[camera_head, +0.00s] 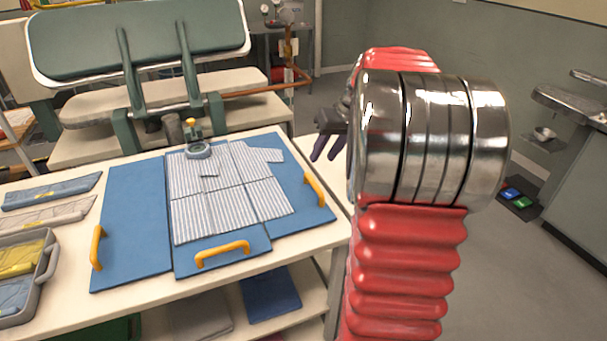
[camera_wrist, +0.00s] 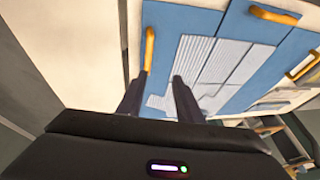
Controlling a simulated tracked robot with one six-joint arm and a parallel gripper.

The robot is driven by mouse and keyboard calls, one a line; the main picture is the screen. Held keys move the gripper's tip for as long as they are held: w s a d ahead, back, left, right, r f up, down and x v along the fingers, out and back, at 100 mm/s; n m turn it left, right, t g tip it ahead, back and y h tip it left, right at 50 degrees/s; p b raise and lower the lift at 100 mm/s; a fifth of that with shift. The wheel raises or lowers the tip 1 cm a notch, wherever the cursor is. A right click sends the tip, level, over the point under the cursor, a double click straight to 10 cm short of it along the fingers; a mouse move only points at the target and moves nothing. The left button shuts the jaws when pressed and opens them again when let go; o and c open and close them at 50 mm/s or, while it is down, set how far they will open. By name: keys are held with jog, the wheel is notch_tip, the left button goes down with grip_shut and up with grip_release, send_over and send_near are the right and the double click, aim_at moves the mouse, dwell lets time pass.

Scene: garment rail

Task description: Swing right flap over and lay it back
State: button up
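The blue folding board (camera_head: 128,215) lies flat on the table, with its left, right and bottom flaps open. A blue-and-white striped shirt (camera_head: 215,195) is spread over its middle and part of the right flap (camera_head: 287,178). The right flap's orange handle (camera_head: 314,188) is on its outer edge and also shows in the wrist view (camera_wrist: 150,48). My gripper (camera_head: 325,155) is above and beyond the board's right edge, apart from the handle. In the wrist view its two dark fingers (camera_wrist: 158,77) are spread with nothing between them, and the handle appears beyond their tips.
The bottom flap's handle (camera_head: 222,253) and left flap's handle (camera_head: 97,247) stand up orange. A press (camera_head: 140,40) is behind the board. A grey bin (camera_head: 45,262) and folded garments (camera_head: 50,190) are at left.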

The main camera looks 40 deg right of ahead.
aim_at(314, 182)
jog(key=d, duration=0.1)
jog(key=d+f, duration=0.1)
jog(key=d, duration=0.1)
jog(key=shift+s+d, duration=0.1)
jog(key=x, duration=1.3)
jog(key=shift+w+f, duration=0.25)
jog(key=shift+f, duration=0.05)
jog(key=shift+c, duration=0.5)
grip_shut()
